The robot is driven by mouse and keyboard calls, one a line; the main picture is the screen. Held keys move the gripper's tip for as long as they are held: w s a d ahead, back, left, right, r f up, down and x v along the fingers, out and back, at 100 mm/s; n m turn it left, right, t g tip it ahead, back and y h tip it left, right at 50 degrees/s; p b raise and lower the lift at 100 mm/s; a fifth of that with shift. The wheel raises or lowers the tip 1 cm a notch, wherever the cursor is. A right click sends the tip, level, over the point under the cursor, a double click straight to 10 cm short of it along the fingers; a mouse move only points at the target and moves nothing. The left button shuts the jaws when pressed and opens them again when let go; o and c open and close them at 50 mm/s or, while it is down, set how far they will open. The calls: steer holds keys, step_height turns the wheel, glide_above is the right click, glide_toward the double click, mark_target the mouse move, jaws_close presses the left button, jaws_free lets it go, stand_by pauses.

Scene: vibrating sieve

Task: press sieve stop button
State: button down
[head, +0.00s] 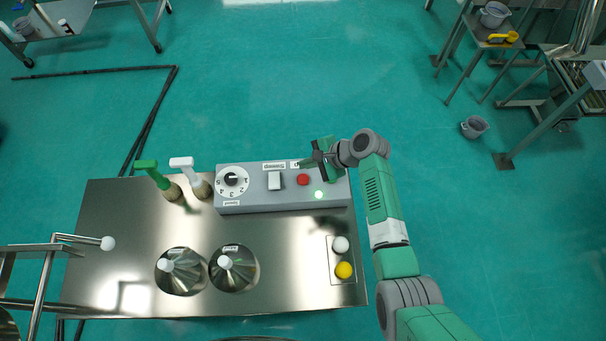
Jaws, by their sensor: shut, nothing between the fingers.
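A grey control box (258,200) sits at the back edge of the steel table. The small labels are too small to read surely; the red button looks like the stop button. My gripper (309,162) is shut and empty, over the box's back right part. In the picture it lies just above the red button, apart from it. Its height over the box is hard to tell.
The steel table (120,220) holds two brushes, one green-handled (156,173) and one white-handled (187,171), left of the box. Two metal cones (181,270) (233,268) stand in front. White (340,245) and yellow (344,270) knobs are at right.

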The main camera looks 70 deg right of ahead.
steer(key=b, duration=0.3)
glide_above(307, 179)
step_height(307, 179, down, 4)
steer(key=shift+f, duration=0.2)
steer(key=shift+f+b, duration=0.35)
steer(key=shift+f, duration=0.2)
stand_by(1.1)
steer(key=shift+f, duration=0.45)
steer(key=shift+f+b, duration=0.5)
steer(key=shift+f, duration=0.05)
stand_by(0.5)
steer(key=shift+r, duration=0.15)
steer(key=shift+r+p, duration=0.8)
steer(key=shift+p, duration=0.25)
